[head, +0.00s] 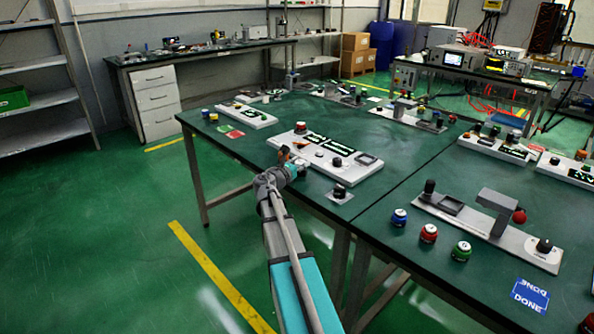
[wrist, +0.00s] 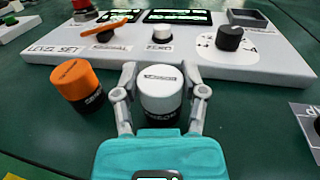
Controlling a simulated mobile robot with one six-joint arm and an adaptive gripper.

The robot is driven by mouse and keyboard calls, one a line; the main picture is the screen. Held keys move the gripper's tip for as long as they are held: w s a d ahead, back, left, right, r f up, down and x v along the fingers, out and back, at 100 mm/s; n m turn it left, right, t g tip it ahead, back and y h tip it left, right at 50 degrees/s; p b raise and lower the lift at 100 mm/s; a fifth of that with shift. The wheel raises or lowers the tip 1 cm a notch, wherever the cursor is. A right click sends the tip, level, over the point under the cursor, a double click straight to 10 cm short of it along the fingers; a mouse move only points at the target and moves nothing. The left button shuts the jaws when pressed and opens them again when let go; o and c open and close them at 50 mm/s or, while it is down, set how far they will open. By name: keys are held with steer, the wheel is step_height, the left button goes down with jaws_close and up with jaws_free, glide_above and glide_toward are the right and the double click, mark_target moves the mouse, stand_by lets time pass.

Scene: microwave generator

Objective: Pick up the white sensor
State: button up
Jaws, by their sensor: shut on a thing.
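The white sensor (wrist: 161,88) is a short cylinder with a white top and a black lower part, seen in the wrist view. It sits between the two fingers of my gripper (wrist: 160,100), which are shut on its sides. Its base is partly hidden by the teal gripper body. In the head view my gripper (head: 293,165) is at the front edge of the green table, and the white sensor cannot be made out there. An orange sensor (wrist: 78,84) with a black lower part stands just left of my gripper.
A white control panel (wrist: 200,62) with knobs, displays and an orange switch lies right behind the sensor. The green table (head: 375,208) also carries blue, red (head: 428,233) and green sensors, and a grey fixture (head: 494,212) on the right.

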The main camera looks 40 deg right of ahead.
steer(key=shift+r, duration=0.2)
steer(key=shift+r+p, duration=0.75)
steer(key=shift+p, duration=0.2)
steer(key=s+a+r+p, duration=0.8)
steer(key=s+r+p, duration=0.3)
steer(key=shift+s+a, duration=0.15)
stand_by(0.4)
